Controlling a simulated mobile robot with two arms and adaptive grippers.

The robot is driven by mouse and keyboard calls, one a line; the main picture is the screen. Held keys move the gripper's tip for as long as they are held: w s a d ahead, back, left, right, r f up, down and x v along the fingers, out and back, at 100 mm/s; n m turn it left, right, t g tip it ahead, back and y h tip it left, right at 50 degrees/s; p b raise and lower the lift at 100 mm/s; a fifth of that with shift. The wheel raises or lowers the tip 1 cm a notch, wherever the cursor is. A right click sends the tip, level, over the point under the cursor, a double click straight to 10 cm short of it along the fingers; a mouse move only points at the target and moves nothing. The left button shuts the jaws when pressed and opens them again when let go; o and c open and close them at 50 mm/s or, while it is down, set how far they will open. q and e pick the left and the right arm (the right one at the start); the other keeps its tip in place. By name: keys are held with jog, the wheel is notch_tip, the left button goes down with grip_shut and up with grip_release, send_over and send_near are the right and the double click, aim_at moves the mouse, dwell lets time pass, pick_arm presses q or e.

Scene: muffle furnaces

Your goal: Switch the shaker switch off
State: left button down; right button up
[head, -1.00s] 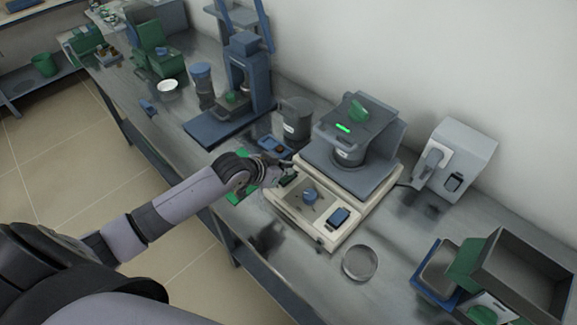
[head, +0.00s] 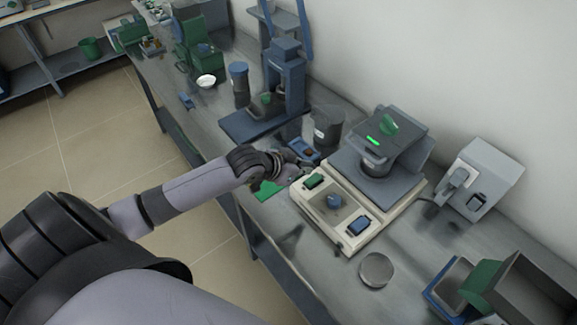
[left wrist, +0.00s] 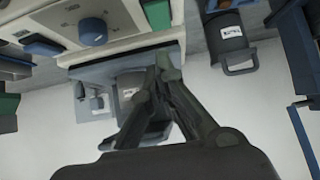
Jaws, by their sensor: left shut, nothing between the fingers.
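The shaker (head: 392,207) is a cream box with a grey platform holding a dark vessel under a clamp with a lit green bar. Its front panel carries a green switch (head: 314,181), a blue knob (head: 334,201) and a blue switch (head: 357,227). My left gripper (head: 299,163) is shut and empty, just left of the panel's green-switch end. In the left wrist view the closed fingertips (left wrist: 166,68) appear apart from the green switch (left wrist: 157,14), the blue knob (left wrist: 92,31) and the blue switch (left wrist: 40,45). The right gripper is not in view.
A dark labelled canister (head: 327,130) and a blue press (head: 284,85) stand behind my left gripper. A grey box with a handle (head: 478,180) is right of the shaker. A round dish (head: 376,270) and an open grey bin (head: 530,290) are nearer the front.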

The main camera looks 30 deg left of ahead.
pick_arm(q)
jog(key=b+v, duration=0.1)
jog(key=v, duration=0.5)
jog(key=shift+s, duration=0.15)
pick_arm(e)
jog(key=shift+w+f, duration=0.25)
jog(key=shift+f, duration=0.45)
pick_arm(q)
jog(key=shift+a+f, duration=0.1)
jog(key=shift+f, duration=0.1)
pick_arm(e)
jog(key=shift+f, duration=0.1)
